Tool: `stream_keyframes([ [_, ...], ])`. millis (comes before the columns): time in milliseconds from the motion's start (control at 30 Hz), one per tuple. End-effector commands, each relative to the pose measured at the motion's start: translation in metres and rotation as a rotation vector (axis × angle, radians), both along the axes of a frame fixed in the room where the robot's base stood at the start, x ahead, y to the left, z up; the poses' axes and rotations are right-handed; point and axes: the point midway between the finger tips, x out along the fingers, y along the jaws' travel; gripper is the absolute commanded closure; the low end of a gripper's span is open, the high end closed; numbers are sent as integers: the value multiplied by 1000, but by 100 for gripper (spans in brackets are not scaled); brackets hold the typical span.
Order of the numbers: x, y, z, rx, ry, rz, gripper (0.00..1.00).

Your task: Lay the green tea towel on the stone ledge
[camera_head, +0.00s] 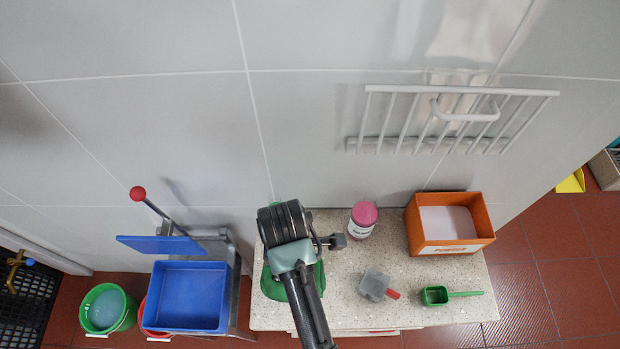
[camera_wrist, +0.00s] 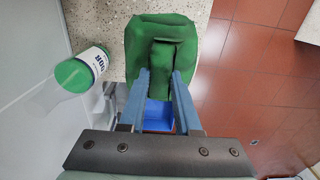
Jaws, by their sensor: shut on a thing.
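The green tea towel (camera_wrist: 161,38) is bunched between the two fingers of my gripper (camera_wrist: 161,78) in the wrist view, and the gripper is shut on it. In the head view my arm hides the fingers and most of the towel (camera_head: 272,286); green edges show on both sides of the arm. The towel is over the left end of the speckled stone ledge (camera_head: 340,295). I cannot tell whether it touches the surface. The ledge also shows behind the towel in the wrist view (camera_wrist: 109,15).
A pink-lidded jar (camera_head: 362,220), an orange box (camera_head: 450,225), a grey scoop (camera_head: 374,284) and a green scoop (camera_head: 436,296) stand on the ledge. A blue tub (camera_head: 187,296) is left of it. A green-capped bottle (camera_wrist: 80,73) is near the wall. A rack (camera_head: 450,118) hangs above.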

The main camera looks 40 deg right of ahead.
Motion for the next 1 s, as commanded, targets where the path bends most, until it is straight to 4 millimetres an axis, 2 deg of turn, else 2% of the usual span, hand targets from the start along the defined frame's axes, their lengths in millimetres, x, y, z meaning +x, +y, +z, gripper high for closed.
stream_keyframes([
  [200,-1,0,-39,1,5,-2,100],
  [433,-1,0,-62,1,3,-1,100],
  [633,-1,0,-89,1,3,-1,100],
  [1000,-1,0,-96,0,0,-1,100],
])
